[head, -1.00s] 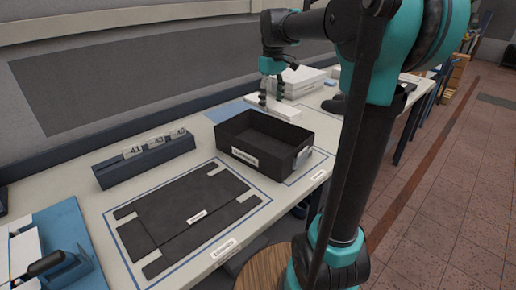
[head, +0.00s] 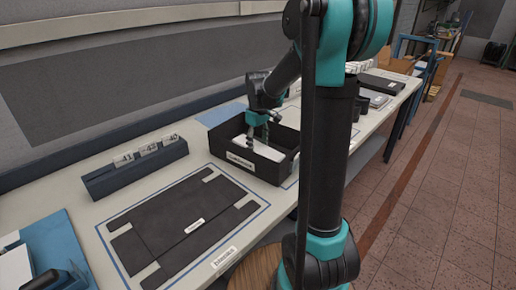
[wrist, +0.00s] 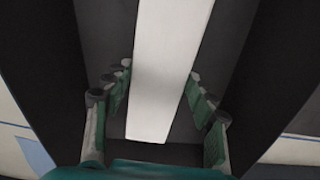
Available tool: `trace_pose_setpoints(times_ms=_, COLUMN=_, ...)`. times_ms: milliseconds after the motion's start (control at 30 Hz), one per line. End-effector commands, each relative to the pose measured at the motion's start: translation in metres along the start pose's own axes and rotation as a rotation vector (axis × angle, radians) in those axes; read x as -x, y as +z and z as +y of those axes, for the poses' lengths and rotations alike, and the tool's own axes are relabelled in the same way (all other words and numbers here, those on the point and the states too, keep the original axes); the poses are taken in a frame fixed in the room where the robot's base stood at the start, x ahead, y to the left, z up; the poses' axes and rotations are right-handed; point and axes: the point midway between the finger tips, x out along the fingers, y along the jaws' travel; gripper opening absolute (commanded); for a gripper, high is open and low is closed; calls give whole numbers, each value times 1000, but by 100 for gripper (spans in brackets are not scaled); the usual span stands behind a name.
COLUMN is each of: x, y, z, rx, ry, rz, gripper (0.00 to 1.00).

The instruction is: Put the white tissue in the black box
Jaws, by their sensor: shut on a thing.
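The white tissue (head: 257,148) is a long pale block in my gripper (head: 260,130), inside or just above the opening of the black box (head: 267,173). In the wrist view the white tissue (wrist: 164,75) runs between the two fingers of my gripper (wrist: 158,75), with dark box walls (wrist: 262,60) on both sides. My gripper is shut on it. I cannot tell whether the tissue touches the box floor. The box stands open on the table, with a white label on its front.
A dark mat (head: 178,222) lies in front of the box on the table (head: 85,205). A dark holder with number cards (head: 137,176) stands to the left, near the wall. Flat dark and grey items (head: 380,90) lie farther along the table.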

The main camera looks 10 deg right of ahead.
Motion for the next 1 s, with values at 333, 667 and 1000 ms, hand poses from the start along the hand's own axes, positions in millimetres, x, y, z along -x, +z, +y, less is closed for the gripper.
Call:
trace_pose_setpoints(times_ms=333, x=-13, y=0, z=0, rx=0, ry=0, rz=0, gripper=44)
trace_pose_setpoints(times_ms=667, x=-15, y=0, z=0, rx=0, ry=0, rz=0, gripper=76)
trace_pose_setpoints(times_ms=1000, x=-14, y=0, z=0, rx=0, ry=0, rz=0, gripper=77)
